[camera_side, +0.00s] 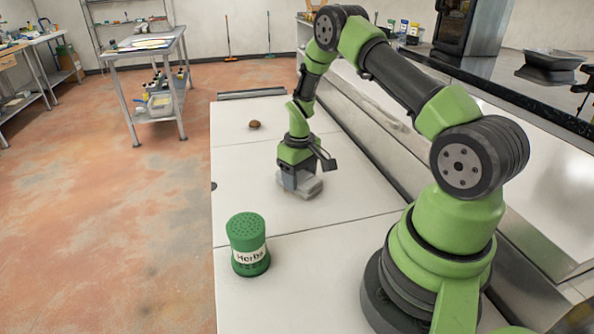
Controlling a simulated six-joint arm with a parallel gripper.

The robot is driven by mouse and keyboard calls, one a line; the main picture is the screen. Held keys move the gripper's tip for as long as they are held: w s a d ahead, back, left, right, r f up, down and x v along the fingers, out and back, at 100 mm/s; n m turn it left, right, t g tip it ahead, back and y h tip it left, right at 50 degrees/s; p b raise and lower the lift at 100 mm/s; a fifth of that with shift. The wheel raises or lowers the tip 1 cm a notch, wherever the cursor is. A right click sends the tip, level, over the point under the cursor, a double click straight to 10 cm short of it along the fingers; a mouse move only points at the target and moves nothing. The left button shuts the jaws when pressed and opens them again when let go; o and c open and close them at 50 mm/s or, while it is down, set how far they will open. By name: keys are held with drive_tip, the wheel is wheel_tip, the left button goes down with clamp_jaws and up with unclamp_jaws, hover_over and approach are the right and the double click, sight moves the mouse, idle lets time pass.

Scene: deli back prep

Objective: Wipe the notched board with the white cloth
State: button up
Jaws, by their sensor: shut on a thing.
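The notched board (245,190) is the middle white panel of the counter, with a small dark notch at its left edge. My gripper (297,186) points down over the right part of this board. It is shut on the white cloth (312,188), a pale folded pad low at the board surface. The jaws hide part of the cloth. I cannot tell for certain whether the cloth touches the board.
A green herbs shaker (248,246) stands upright on the nearer white panel. A small brown item (254,124) lies on the farther panel. A raised metal edge (375,135) runs along the right. The left part of the notched board is clear.

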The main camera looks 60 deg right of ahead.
sight(304, 182)
drive_tip(key=shift+s+a, duration=0.2)
drive_tip(key=shift+s+a, duration=1.5)
drive_tip(key=shift+a, duration=0.05)
drive_tip(key=shift+s+a, duration=1.6)
drive_tip(key=shift+s, duration=0.05)
drive_tip(key=shift+o, duration=0.2)
drive_tip(key=shift+r, duration=0.15)
drive_tip(key=shift+w+d+r, duration=0.15)
drive_tip(key=shift+w+d, duration=1.95)
drive_tip(key=shift+d, duration=0.05)
